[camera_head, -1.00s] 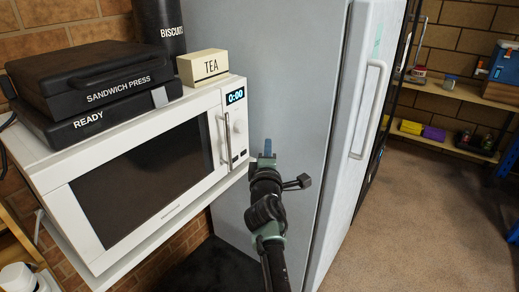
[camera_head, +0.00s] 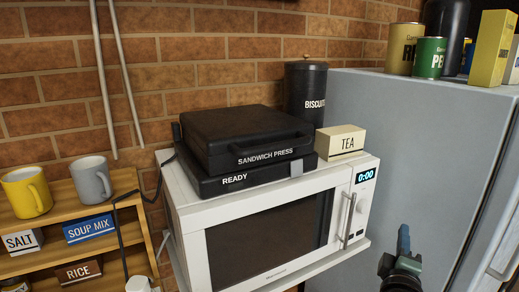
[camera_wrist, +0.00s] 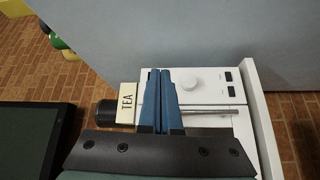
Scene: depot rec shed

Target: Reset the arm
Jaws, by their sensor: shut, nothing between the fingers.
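My gripper (camera_head: 404,241) is at the lower right of the head view, in front of the grey fridge side and to the right of the white microwave (camera_head: 195,235). In the wrist view the blue fingers of my gripper (camera_wrist: 160,75) are together with nothing between them. Behind them in that view are the microwave's control panel, with its round knob (camera_wrist: 191,82), and its bar handle (camera_wrist: 205,112). The microwave door is closed and its display reads 0:00. Most of my arm is out of the head view.
A black sandwich press (camera_head: 245,140), a TEA box (camera_head: 340,141) and a BISCUITS canister (camera_head: 305,95) stand on the microwave. The fridge (camera_head: 400,150) carries several cans and boxes. A wooden shelf (camera_head: 95,245) at the left holds a yellow mug (camera_head: 27,192) and a grey mug (camera_head: 91,180).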

